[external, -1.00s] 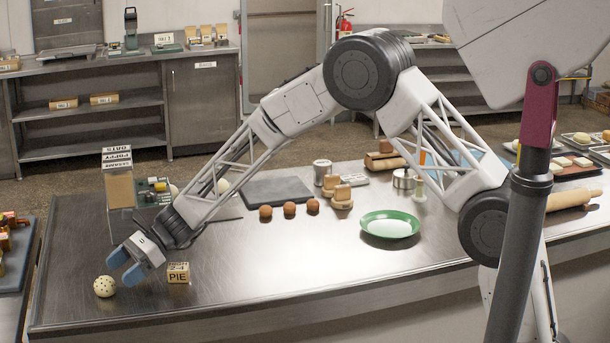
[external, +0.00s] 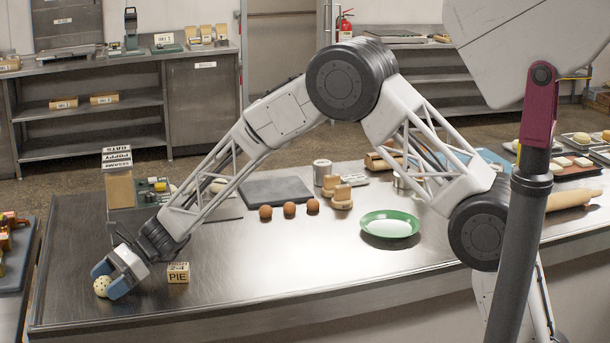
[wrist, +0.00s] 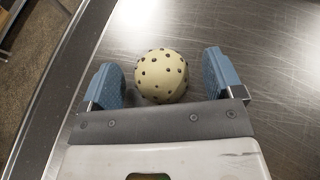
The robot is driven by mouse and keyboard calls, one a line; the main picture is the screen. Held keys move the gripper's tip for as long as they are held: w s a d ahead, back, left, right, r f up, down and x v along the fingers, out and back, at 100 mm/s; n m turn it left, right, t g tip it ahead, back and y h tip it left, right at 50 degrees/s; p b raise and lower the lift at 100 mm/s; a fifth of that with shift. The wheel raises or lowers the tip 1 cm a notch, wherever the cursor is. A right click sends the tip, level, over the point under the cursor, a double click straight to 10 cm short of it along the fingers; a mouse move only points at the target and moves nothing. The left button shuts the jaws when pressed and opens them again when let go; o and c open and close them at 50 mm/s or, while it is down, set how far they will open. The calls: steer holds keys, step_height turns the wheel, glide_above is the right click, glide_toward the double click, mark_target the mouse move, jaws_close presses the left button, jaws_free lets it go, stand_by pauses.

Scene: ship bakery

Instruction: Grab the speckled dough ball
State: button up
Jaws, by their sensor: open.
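The speckled dough ball (external: 102,287) is pale cream with dark specks and rests on the steel table near its left edge. In the wrist view the dough ball (wrist: 161,76) lies between the two blue fingers, with a gap on each side, wider toward the right finger. My gripper (external: 108,283) is open and low over the table, its fingers on either side of the ball. It also shows in the wrist view (wrist: 164,84). In the external view the near finger hides part of the ball.
A small PIE block (external: 178,273) stands just right of my gripper. Behind it are a stack of labelled boxes (external: 118,178), a dark slab (external: 275,191), brown balls (external: 289,209) and a green plate (external: 390,225). The table's left edge (wrist: 62,92) is close. The front middle is clear.

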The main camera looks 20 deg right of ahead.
mark_target(108, 277)
steer(key=c, duration=1)
steer(key=shift+r, duration=0.1)
steer(key=shift+r, duration=1.45)
steer(key=shift+s+d+r, duration=0.15)
steer(key=shift+d+r, duration=0.05)
steer(key=shift+r, duration=0.05)
steer(key=s+d, duration=0.3)
steer(key=d, duration=0.1)
steer(key=s+d+r, duration=0.1)
steer(key=s+d, duration=0.2)
steer(key=d, duration=0.1)
steer(key=s+d, duration=0.3)
steer(key=d, duration=0.1)
steer(key=shift+s+d+r, duration=0.15)
steer(key=shift+d+r, duration=0.05)
